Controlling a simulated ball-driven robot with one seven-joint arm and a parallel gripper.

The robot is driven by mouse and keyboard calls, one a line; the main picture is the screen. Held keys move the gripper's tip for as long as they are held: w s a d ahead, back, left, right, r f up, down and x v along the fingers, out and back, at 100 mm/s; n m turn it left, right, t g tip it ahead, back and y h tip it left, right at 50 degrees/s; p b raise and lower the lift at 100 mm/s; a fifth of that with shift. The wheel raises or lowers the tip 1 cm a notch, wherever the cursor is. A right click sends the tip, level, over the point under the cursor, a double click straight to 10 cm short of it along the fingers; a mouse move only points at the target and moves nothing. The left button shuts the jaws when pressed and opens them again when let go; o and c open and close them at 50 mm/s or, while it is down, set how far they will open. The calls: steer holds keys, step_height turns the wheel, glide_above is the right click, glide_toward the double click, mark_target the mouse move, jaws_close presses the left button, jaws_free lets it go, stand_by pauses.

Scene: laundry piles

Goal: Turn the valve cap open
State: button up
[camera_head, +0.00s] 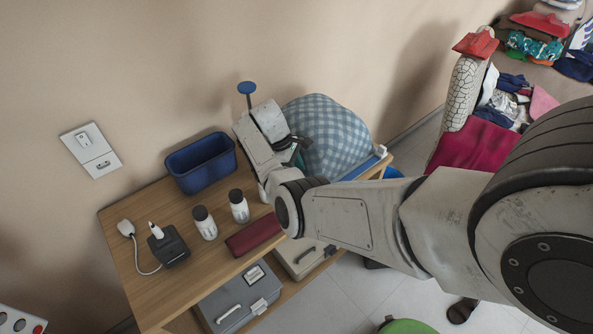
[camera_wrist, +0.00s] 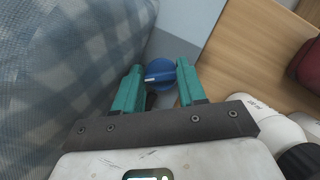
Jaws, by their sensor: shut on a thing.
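The blue round valve cap (camera_wrist: 160,73) has a lighter raised ridge across it and shows in the wrist view. My gripper (camera_wrist: 159,76) has its two teal fingers on either side of the cap and is shut on it. In the head view my gripper (camera_head: 300,150) is beside a blue-and-white checked puffy bundle (camera_head: 330,130), and the cap is hidden there. The checked bundle fills the left of the wrist view (camera_wrist: 55,75). What the cap is fixed to is hard to make out.
A wooden table (camera_head: 150,285) holds a blue bin (camera_head: 205,165), two dark-capped white bottles (camera_head: 204,225), a dark charger (camera_head: 170,247) and a maroon pouch (camera_head: 250,235). A grey case (camera_head: 238,298) sits below. A clothes-laden armchair (camera_head: 465,95) stands right. The wall is close behind.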

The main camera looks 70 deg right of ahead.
steer(key=m+y, duration=0.1)
steer(key=m, duration=0.2)
steer(key=m+y+b, duration=0.1)
steer(key=m, duration=0.2)
steer(key=shift+w+d+m+t+b, duration=0.1)
steer(key=shift+m+t+b, duration=0.2)
steer(key=shift+t, duration=0.1)
steer(key=shift+r+y, duration=0.1)
steer(key=shift+y, duration=0.2)
steer(key=o, duration=1.1)
steer(key=shift+c, duration=0.2)
steer(key=v, duration=1)
steer(key=shift+r, duration=0.3)
